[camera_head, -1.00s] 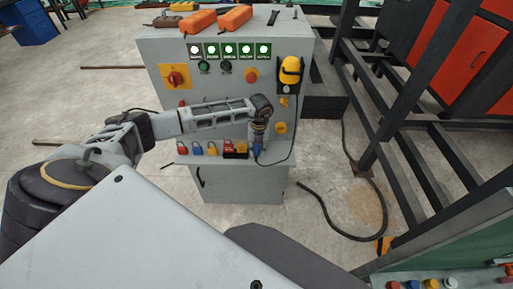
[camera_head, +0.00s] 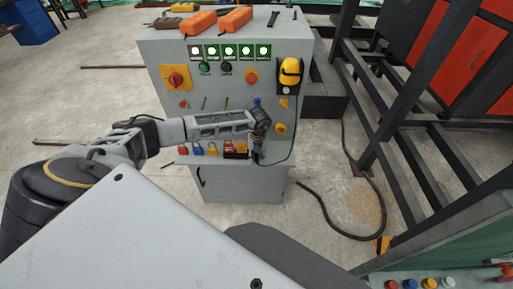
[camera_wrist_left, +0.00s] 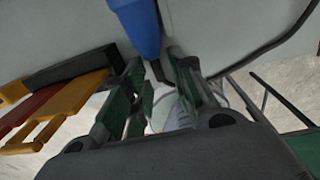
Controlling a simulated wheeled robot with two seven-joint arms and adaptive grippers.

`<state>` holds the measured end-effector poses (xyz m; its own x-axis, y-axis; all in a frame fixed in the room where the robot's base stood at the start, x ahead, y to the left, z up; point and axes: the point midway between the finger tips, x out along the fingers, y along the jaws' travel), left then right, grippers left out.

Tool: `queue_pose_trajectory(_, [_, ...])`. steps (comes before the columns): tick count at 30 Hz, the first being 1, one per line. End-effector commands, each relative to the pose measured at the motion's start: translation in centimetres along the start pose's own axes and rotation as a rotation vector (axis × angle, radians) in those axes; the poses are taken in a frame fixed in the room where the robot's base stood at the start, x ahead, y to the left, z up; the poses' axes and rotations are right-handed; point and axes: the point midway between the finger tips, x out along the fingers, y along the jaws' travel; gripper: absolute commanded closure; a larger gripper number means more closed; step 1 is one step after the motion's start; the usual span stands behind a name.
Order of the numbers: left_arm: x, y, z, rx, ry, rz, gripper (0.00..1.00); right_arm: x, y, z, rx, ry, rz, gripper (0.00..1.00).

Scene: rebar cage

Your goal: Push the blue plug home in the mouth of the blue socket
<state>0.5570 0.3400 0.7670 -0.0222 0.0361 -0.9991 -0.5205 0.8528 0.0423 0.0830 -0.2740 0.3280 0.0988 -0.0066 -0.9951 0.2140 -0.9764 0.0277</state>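The blue socket (camera_head: 256,101) shows as a small blue spot on the grey cabinet's front panel, just above my left wrist. In the head view my left gripper (camera_head: 259,157) points down in front of the ledge, below the socket. In the wrist view the blue plug (camera_wrist_left: 136,24) is at the top, with its dark tail end towards my fingers. My left gripper (camera_wrist_left: 160,80) is open there, its green-dark fingers apart on either side of the tail. I cannot tell whether they touch it. In the head view the plug is hidden by the gripper. My right gripper is not in view.
The ledge holds red, blue and yellow padlocks (camera_head: 198,149) left of the gripper. A black cable (camera_head: 295,130) loops down on the right. A yellow device (camera_head: 290,72) hangs at the panel's upper right. Dark steel framing (camera_head: 400,120) stands to the right.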

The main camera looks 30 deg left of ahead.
Motion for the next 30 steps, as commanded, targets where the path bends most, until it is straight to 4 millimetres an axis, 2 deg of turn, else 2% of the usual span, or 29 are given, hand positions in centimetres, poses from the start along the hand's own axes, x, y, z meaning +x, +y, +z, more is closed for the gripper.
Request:
queue_pose_trajectory(13, [0.35, 0.26, -0.06, -0.001, 0.001, 0.006, 0.75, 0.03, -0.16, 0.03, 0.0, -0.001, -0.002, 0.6])
queue_pose_trajectory(19, [0.37, 0.29, -0.06, -0.001, 0.001, 0.007, 0.99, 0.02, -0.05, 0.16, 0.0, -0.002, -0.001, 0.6])
queue_pose_trajectory(30, [0.31, 0.3, -0.02, -0.001, 0.001, 0.007, 1.0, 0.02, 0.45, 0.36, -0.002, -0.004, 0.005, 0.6])
